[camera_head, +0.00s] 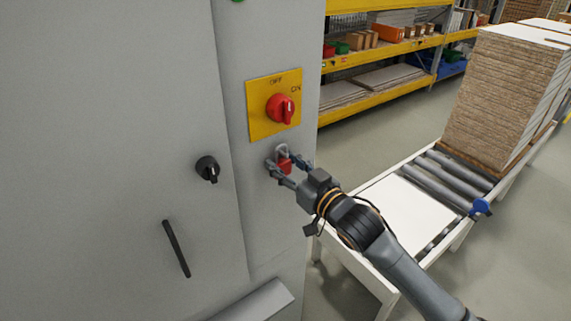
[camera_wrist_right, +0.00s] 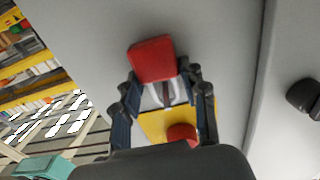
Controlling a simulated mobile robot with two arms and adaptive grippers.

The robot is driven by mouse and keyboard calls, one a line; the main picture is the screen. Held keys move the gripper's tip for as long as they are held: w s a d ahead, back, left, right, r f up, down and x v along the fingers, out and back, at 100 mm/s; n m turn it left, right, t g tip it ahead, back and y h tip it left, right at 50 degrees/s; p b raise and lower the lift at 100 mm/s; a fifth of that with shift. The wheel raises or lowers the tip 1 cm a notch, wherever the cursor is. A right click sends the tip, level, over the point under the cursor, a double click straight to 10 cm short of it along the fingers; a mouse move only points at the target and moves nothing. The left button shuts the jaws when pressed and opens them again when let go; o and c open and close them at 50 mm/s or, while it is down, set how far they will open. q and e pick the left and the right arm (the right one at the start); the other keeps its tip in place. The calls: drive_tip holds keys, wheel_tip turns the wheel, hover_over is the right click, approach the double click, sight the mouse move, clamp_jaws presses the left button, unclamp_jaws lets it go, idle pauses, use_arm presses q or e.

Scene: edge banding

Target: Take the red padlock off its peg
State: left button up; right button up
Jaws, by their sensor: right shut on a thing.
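The red padlock (camera_head: 285,166) is at the grey cabinet's narrow front panel, below the yellow switch plate. Its pale shackle (camera_head: 282,151) points up. My right gripper (camera_head: 281,168) reaches in from the lower right, with a finger on either side of the padlock, shut on it. In the right wrist view the red body (camera_wrist_right: 152,60) shows between the finger ends, with the shackle (camera_wrist_right: 166,94) toward the yellow plate. The peg is not clearly visible, so I cannot tell whether the shackle is around it. My left gripper is not in view.
Above the padlock is a yellow plate (camera_head: 256,121) with a red rotary switch (camera_head: 281,108). A black knob (camera_head: 207,169) and a dark handle (camera_head: 176,248) are on the cabinet door to the left. A roller conveyor (camera_head: 410,211) with stacked boards (camera_head: 500,98) stands at the right.

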drive_tip(key=shift+r, duration=0.35)
drive_tip(key=shift+p+v, duration=0.6)
drive_tip(key=shift+v, duration=0.2)
drive_tip(key=p+v, duration=0.2)
drive_tip(key=v, duration=0.5)
drive_tip(key=shift+s, duration=0.15)
idle(0.5)
drive_tip(key=shift+d, duration=0.1)
idle(0.3)
